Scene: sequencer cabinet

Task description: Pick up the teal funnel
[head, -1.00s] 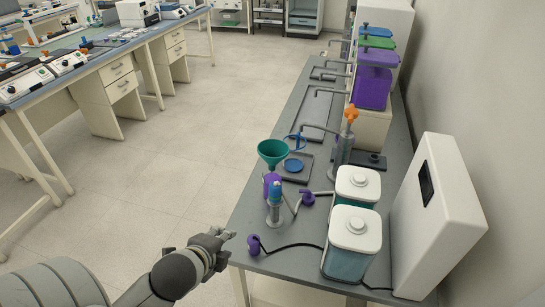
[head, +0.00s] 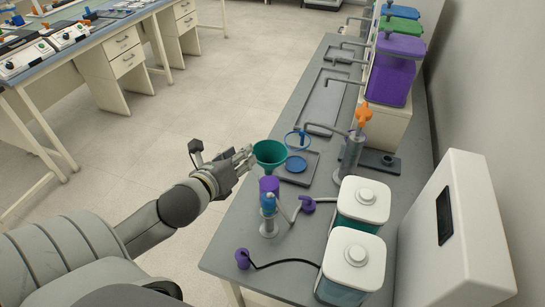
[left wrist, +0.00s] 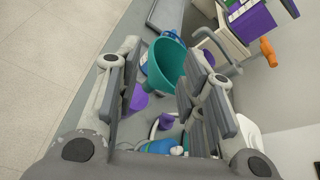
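The teal funnel (head: 269,154) stands with its wide mouth up near the left edge of the grey bench, above a purple object (head: 269,184). Its lower end is hidden in the head view, so I cannot tell what it rests on. My left gripper (head: 248,158) is beside the funnel's left side, at about rim height. In the left wrist view my left gripper (left wrist: 164,78) has its fingers spread, with the funnel (left wrist: 166,68) showing in the gap between them. I see no clear grip on it. My right gripper is not in view.
White-lidded containers (head: 353,250) stand to the right. Open floor lies left of the bench (head: 222,252).

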